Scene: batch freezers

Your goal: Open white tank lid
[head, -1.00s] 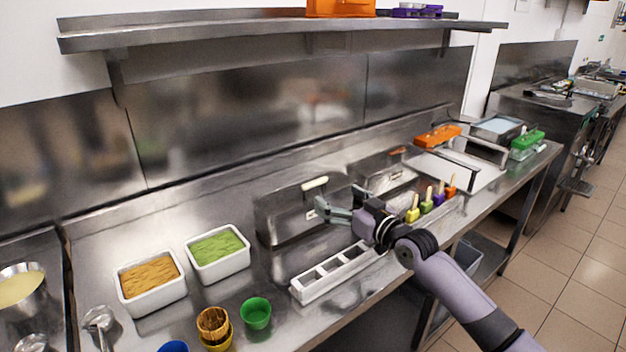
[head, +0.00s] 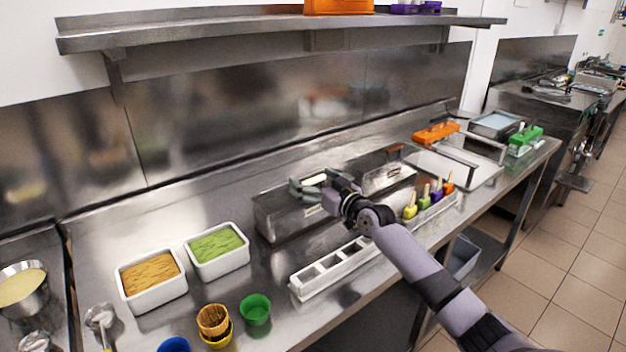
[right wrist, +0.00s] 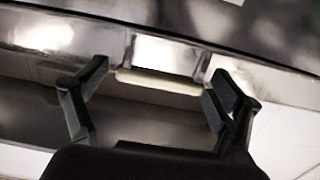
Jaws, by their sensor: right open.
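The steel tank (head: 275,218) sits on the counter, with a flat closed lid and a white handle (head: 316,180) on top. In the right wrist view, the white handle (right wrist: 160,82) lies between the two fingers, across the gap. My right gripper (head: 308,188) is open at the handle; the wrist view shows its fingers (right wrist: 157,90) spread on either side of the handle's ends, and I cannot tell whether they touch it. The gripper hides part of the lid in the head view. My left gripper is not in view.
A second steel tank (head: 372,177) with a brown handle stands to the right. A white empty mould tray (head: 340,272) lies in front. White tubs of orange (head: 152,304) and green (head: 220,268) food stand to the left. A steel shelf (head: 220,30) hangs above.

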